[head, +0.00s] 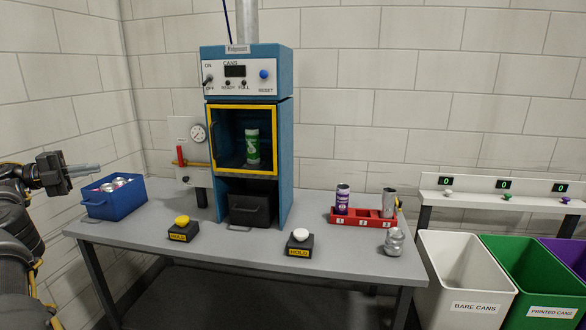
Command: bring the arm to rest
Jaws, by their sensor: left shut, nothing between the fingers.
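My left gripper (88,169) is at the left edge of the head view. Its fingers are shut with nothing between them, and they point right, above and left of the blue bin. My left arm comes in from the lower left. My right gripper is not in view.
The grey table (250,262) carries a blue bin (116,203) of cans, the blue machine (283,150) with a green can (252,148) inside, and two HOLD buttons (183,221) (301,234). A red rack (362,220) holds a purple can and a silver can. A dented can (395,243) stands at front right.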

